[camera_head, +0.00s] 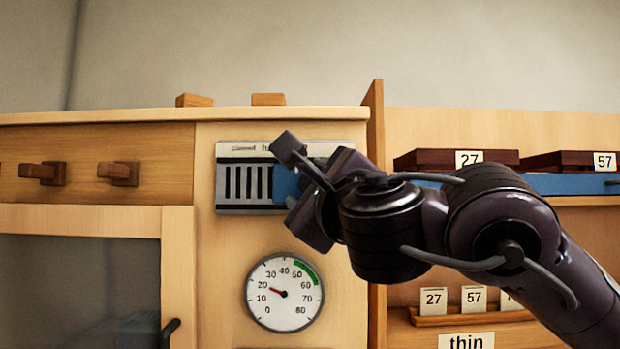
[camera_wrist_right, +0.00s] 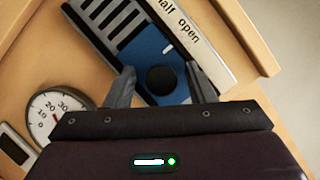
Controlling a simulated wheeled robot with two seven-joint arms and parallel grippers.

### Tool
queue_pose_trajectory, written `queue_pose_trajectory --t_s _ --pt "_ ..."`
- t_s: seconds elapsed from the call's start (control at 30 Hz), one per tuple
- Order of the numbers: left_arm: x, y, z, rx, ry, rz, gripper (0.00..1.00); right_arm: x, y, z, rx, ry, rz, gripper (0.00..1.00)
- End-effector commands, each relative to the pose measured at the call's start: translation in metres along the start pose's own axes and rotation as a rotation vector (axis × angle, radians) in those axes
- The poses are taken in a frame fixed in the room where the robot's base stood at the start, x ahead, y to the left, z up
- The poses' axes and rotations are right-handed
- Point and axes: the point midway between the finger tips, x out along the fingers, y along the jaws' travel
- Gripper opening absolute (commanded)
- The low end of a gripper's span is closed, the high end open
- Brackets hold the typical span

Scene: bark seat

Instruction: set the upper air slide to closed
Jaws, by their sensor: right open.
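The upper air slide is a blue plate (camera_head: 286,184) in a grey frame with dark vent slots (camera_head: 244,183), on the wooden front. In the head view its right part is hidden behind my right gripper (camera_head: 305,190). In the right wrist view the blue slide (camera_wrist_right: 146,52) carries a round black knob (camera_wrist_right: 161,79). The open fingers of my right gripper (camera_wrist_right: 162,85) stand on either side of the knob, with a gap to each. A label strip (camera_wrist_right: 190,30) beside the slide reads "half open"; in the head view "closed" shows at its left end. My left gripper is not in view.
Wooden knobs (camera_head: 119,173) and a glass-fronted door (camera_head: 80,290) are at left. Shelves with dark numbered boxes (camera_head: 456,159) and number cards (camera_head: 474,298) are at right.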

Motion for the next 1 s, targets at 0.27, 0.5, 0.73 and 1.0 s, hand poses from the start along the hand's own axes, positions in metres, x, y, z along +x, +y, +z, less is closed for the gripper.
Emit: queue_pose_trajectory --t_s 0.27,0.5,0.73,1.0 --pt "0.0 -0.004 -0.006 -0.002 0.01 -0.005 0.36 0.002 0.001 0.0 -0.001 0.0 0.0 0.5" --pt "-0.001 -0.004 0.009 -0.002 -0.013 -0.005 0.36 0.002 0.001 0.0 -0.001 0.0 0.0 0.19" --pt "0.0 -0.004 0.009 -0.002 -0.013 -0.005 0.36 0.001 0.001 0.0 -0.001 -0.001 0.001 0.0" --pt "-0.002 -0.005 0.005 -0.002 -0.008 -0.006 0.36 0.01 0.018 0.024 -0.002 -0.005 0.004 0.0"
